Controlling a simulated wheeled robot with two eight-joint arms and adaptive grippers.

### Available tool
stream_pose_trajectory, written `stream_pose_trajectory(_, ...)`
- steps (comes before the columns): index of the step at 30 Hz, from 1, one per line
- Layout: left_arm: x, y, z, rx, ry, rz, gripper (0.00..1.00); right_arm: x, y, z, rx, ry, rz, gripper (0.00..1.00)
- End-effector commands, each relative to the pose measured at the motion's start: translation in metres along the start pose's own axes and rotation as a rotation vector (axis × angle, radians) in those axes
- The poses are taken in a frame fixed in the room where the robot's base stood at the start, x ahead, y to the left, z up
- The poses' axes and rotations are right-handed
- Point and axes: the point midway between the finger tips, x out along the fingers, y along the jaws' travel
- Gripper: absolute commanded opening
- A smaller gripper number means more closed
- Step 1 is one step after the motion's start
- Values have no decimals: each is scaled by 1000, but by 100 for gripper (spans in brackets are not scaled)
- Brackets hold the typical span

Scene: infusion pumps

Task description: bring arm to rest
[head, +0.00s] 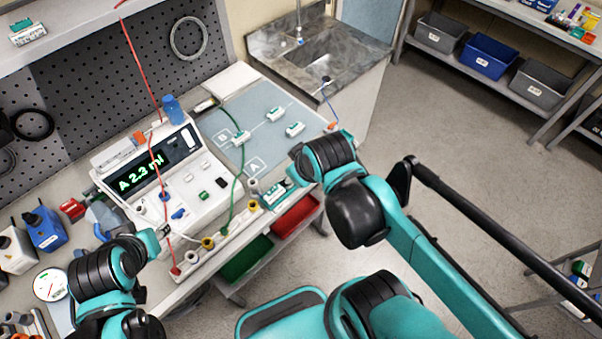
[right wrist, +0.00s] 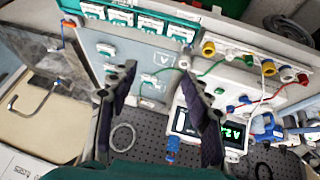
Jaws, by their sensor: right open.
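My right arm (head: 340,185) reaches in from the right in the head view, its wrist over the front right of the bench; its fingers are not clear there. In the right wrist view my right gripper (right wrist: 158,82) is open, with two dark fingers apart and nothing between them. My left arm (head: 105,275) is at the lower left in the head view, in front of the pump. Its gripper (head: 158,236) is small and partly hidden, so I cannot tell its jaws. The infusion pump (head: 150,175) reads "A 2.3 ml"; its display (right wrist: 210,130) also shows in the right wrist view.
A grey mat (head: 250,120) marked A and B holds several white-and-green clips. A green tray (right wrist: 215,30) of similar pieces is close to my right gripper. Red (head: 295,215) and green (head: 245,258) bins sit below the bench edge. Open floor lies right.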

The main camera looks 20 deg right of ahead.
Motion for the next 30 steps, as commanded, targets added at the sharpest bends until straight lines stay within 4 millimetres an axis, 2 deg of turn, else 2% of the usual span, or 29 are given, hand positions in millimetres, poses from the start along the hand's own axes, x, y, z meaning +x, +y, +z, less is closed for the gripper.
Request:
stream_pose_trajectory(3, 0, 0, 0, 0, 0, 0, 40, -6, 1, 11, 200, 63, 20, 49)
stream_pose_trajectory(6, 0, 0, 0, 0, 0, 0, 40, -9, 1, 14, 294, 93, 25, 49)
stream_pose_trajectory(18, 3, 0, 2, 0, 0, 0, 40, -6, 1, 16, 328, 102, 26, 49)
stream_pose_trajectory(23, 25, 0, 18, 0, 0, 0, 40, 17, -3, 29, 327, 101, 26, 49)
stream_pose_trajectory(30, 73, 0, 52, 0, 0, 0, 40, 68, -12, 57, 326, 101, 26, 49)
